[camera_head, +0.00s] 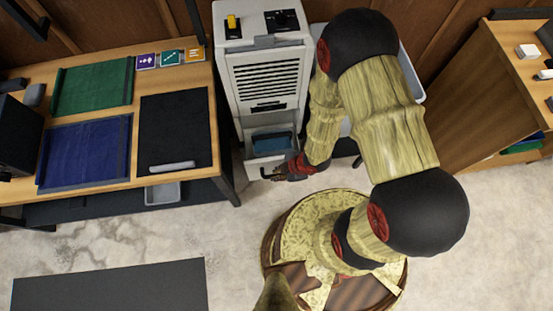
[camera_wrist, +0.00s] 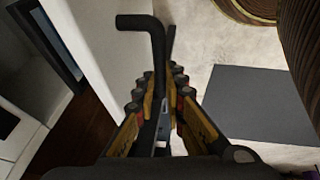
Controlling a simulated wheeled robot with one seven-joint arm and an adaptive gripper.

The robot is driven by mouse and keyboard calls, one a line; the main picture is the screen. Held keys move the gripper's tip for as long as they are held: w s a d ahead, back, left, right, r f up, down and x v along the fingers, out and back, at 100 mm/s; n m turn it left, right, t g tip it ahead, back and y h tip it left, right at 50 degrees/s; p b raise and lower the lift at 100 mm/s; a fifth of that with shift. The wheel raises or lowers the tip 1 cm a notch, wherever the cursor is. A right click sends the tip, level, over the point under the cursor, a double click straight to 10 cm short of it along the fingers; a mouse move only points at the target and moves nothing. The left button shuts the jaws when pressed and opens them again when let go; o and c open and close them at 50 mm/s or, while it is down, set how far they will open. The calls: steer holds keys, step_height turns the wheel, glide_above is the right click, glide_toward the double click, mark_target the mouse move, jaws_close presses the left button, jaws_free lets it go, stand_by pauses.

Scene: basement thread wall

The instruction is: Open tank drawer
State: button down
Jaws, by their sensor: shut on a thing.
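The tall white-grey machine (camera_head: 265,75) stands at the back, with a vented front. Its tank drawer (camera_head: 272,165) is low on the front and stands pulled out, with a blue-grey tank (camera_head: 272,140) showing inside. My gripper (camera_head: 280,173) is at the drawer's front, low and to the right. In the wrist view my gripper (camera_wrist: 163,85) is shut on a black bent handle (camera_wrist: 152,40), which passes between the fingers. The drawer's pale wall (camera_wrist: 110,50) is left of the fingers. How far the handle runs between the fingers is partly hidden.
A wooden table (camera_head: 180,75) with green, blue and black mats stands to the left, its leg close to the machine. A grey bin (camera_head: 163,193) is under it. A wooden cabinet (camera_head: 490,100) stands at right. The floor in front is open, with a dark mat (camera_head: 110,288).

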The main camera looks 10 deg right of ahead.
steer(key=shift+s, duration=0.4)
steer(key=c, duration=1.8)
jaws_free()
steer(key=shift+c, duration=0.2)
steer(key=shift+r, duration=0.1)
steer(key=v, duration=1.2)
